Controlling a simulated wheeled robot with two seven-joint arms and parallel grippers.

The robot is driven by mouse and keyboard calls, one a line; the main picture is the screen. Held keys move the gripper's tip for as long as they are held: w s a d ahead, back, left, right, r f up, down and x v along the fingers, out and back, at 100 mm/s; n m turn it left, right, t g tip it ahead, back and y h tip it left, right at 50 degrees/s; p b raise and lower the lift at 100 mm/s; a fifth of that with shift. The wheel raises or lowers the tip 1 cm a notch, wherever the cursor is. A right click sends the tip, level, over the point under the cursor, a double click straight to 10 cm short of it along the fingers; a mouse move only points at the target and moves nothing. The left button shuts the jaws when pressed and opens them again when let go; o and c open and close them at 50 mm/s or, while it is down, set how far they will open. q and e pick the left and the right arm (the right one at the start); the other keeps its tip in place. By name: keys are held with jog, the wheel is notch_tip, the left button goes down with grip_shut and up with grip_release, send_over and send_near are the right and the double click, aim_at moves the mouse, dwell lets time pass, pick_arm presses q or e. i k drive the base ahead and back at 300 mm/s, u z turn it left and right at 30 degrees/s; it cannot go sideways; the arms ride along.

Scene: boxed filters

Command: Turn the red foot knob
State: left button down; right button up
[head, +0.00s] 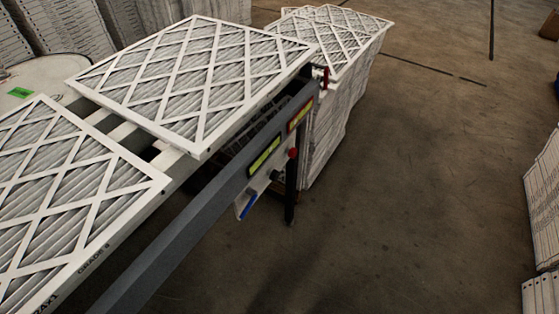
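A small round red knob (293,153) shows on the side of a grey rail (205,205), close to the top of a black leg (291,190). A second small red part (325,77) shows at the far end of the rail, beside the stacked filters; its shape is too small to make out. I cannot tell which of the two is the foot knob. Neither of my grippers is in view, and nothing is touching either red part.
White-framed filters (195,75) and (62,190) lie on the rails. A filter stack (335,110) stands behind the far end. A blue handle (248,206) and yellow label (264,156) are on the rail's side. Floor (430,190) is clear to the right, up to more stacks (545,200).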

aim_at(292, 153)
jog(key=u, duration=0.5)
jog(key=k, duration=1.05)
jog(key=z, duration=0.6)
jog(key=i, duration=1.6)
jog(key=u, duration=0.7)
